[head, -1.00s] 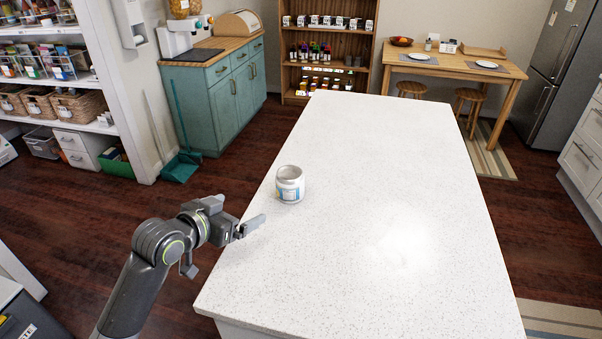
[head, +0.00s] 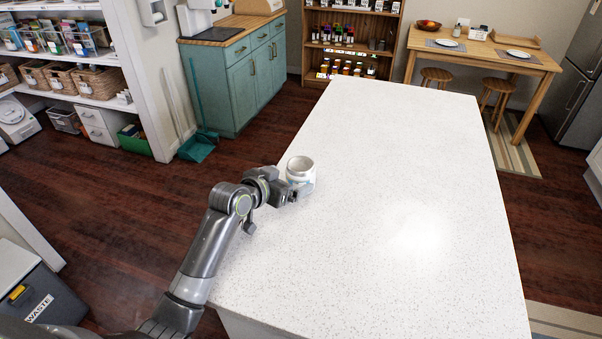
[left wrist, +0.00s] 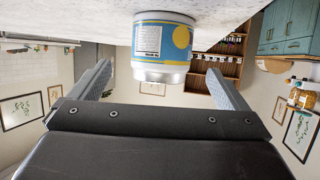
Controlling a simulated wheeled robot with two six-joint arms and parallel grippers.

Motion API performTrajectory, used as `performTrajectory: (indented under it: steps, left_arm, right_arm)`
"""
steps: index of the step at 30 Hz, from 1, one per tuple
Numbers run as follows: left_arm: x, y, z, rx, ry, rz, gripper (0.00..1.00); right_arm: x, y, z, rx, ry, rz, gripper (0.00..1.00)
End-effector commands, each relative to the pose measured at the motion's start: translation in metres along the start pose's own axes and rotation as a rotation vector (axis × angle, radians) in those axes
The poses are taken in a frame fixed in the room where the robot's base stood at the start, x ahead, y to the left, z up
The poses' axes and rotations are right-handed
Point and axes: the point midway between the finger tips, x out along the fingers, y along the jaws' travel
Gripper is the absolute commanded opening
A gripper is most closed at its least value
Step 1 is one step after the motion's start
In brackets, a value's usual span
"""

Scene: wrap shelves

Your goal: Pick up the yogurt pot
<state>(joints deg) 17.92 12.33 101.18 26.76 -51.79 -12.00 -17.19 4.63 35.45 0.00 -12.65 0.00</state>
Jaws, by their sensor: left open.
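The yogurt pot (head: 301,170) is a small white pot standing upright near the left edge of the white counter (head: 390,200). In the left wrist view the pot (left wrist: 163,48) shows a blue and yellow label and appears upside down. My left gripper (head: 293,190) is right beside the pot, on its near left side. In the left wrist view its two fingers (left wrist: 160,85) are spread apart, with the pot ahead between their lines. The gripper is open and does not hold the pot. In the head view the arm hides part of the fingers. My right gripper is not in view.
The counter around the pot is otherwise clear. A teal cabinet (head: 245,85) and a dustpan (head: 198,147) stand beyond its left side. A wooden shelf (head: 350,40) stands at the back, and a waste bin (head: 45,300) is at lower left.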

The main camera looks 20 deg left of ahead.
Motion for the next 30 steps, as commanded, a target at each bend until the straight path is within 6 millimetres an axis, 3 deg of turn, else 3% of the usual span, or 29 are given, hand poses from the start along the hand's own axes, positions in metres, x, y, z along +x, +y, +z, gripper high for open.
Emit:
performTrajectory:
  steps: [11,21,30]
  left_arm:
    - [0.022,0.000,-0.002,0.000,0.000,0.000,0.97]
    - [0.059,-0.001,-0.004,-0.001,0.000,0.001,0.97]
    - [0.068,-0.001,-0.003,0.001,0.001,0.000,0.97]
  right_arm:
    - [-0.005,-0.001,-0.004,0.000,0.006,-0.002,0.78]
    - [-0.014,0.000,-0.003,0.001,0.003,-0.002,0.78]
    - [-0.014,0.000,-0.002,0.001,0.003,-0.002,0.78]
